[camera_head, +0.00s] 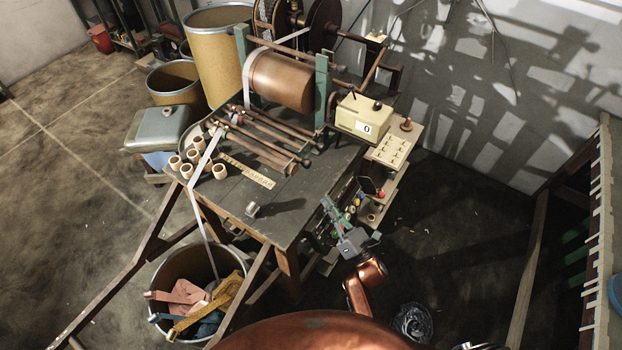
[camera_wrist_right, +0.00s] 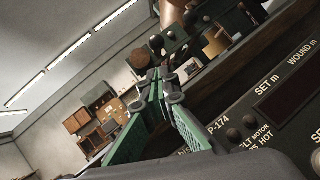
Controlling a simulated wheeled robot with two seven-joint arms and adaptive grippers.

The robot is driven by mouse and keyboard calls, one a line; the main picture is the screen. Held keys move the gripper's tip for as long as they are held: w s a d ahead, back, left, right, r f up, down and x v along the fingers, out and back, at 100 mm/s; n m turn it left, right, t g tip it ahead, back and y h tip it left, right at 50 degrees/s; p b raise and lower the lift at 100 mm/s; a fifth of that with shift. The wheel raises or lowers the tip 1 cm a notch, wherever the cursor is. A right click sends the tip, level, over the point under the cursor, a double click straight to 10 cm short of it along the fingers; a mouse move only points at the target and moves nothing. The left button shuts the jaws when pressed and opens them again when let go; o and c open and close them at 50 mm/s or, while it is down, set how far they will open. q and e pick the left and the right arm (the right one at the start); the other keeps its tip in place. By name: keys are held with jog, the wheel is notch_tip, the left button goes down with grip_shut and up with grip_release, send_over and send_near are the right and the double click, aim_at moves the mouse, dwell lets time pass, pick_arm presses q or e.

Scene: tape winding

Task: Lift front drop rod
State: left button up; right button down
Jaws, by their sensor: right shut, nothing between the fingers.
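Several copper-coloured rods with dark ends (camera_head: 262,147) lie side by side, slanting across the dark workbench (camera_head: 228,202) in front of a copper drum (camera_head: 281,80). I cannot tell for certain which one is the front drop rod. My right gripper (camera_head: 328,204) is beside the right edge of the bench, apart from the rods and to the lower right of them. It is shut and empty. In the right wrist view its green-sided fingers (camera_wrist_right: 165,82) come together at the tips, and no rod is clear there. My left gripper is out of view.
A cream counter box (camera_head: 362,117) and a shelf of small parts (camera_head: 385,160) stand right of the rods. Small rolls (camera_head: 190,170) and a ruler (camera_head: 247,171) lie on the bench. A pale strip hangs into a bin (camera_head: 165,275). A lettered panel (camera_wrist_right: 270,105) is close in the wrist view.

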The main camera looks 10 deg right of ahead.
jog(key=shift+r, duration=0.1)
jog(key=shift+w+a+r, duration=0.1)
jog(key=shift+w+a, duration=0.1)
jog(key=shift+w, duration=0.1)
jog(key=x, duration=0.9)
jog(key=shift+w, duration=0.1)
jog(key=shift+r, duration=0.1)
